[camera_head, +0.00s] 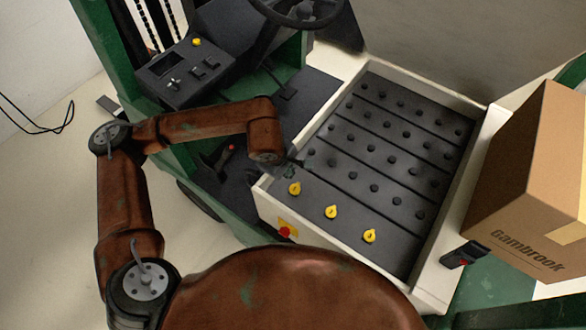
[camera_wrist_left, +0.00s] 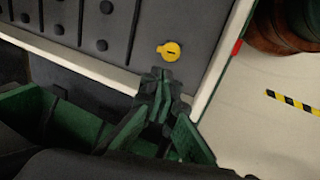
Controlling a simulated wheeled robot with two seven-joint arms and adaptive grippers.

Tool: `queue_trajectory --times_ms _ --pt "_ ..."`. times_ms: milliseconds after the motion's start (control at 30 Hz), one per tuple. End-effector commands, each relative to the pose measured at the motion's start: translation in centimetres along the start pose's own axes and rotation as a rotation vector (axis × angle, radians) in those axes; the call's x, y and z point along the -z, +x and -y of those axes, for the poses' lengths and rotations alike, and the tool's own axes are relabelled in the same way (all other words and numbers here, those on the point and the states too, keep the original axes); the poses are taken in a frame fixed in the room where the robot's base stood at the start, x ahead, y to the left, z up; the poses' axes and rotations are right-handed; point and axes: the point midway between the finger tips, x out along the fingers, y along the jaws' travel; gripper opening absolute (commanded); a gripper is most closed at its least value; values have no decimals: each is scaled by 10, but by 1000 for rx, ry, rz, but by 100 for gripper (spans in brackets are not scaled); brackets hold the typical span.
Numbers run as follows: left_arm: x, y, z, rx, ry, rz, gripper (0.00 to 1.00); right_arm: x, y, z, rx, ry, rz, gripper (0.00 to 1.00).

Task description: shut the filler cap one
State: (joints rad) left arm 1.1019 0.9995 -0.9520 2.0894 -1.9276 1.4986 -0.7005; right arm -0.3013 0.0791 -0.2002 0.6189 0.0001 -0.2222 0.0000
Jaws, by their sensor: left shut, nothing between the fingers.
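Three yellow caps sit in a row along the near edge of the dark battery top: the left cap (camera_head: 294,189), the middle cap (camera_head: 331,211) and the right cap (camera_head: 370,236). I read no numbers on them. My left gripper (camera_head: 297,164) is at the tray's left wall, just behind the left cap. In the left wrist view, my left gripper (camera_wrist_left: 160,80) has its fingers together and empty. One yellow cap (camera_wrist_left: 168,51) lies just beyond the fingertips, apart from them, with a dark slot in its face. My right gripper is not in view.
A pale tray wall (camera_head: 450,245) surrounds the battery top, which has rows of black plugs (camera_head: 374,188). A red button (camera_head: 285,232) is on the tray's outside. A cardboard box (camera_head: 535,190) stands at right. The steering wheel (camera_head: 300,10) and console (camera_head: 185,72) are at the back.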

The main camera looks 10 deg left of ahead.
Motion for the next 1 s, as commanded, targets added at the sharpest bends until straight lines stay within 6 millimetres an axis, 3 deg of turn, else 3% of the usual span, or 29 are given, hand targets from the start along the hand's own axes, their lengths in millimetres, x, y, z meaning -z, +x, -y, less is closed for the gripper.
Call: queue_trajectory --times_ms 200,500,700,1000 --pt "-2 45 -1 7 2 3 0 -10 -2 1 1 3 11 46" --pt "-2 102 -1 6 2 2 0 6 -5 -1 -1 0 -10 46" --pt "-2 123 -2 3 4 2 0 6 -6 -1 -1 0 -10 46" --pt "-2 128 -2 3 4 2 0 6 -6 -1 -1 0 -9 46"
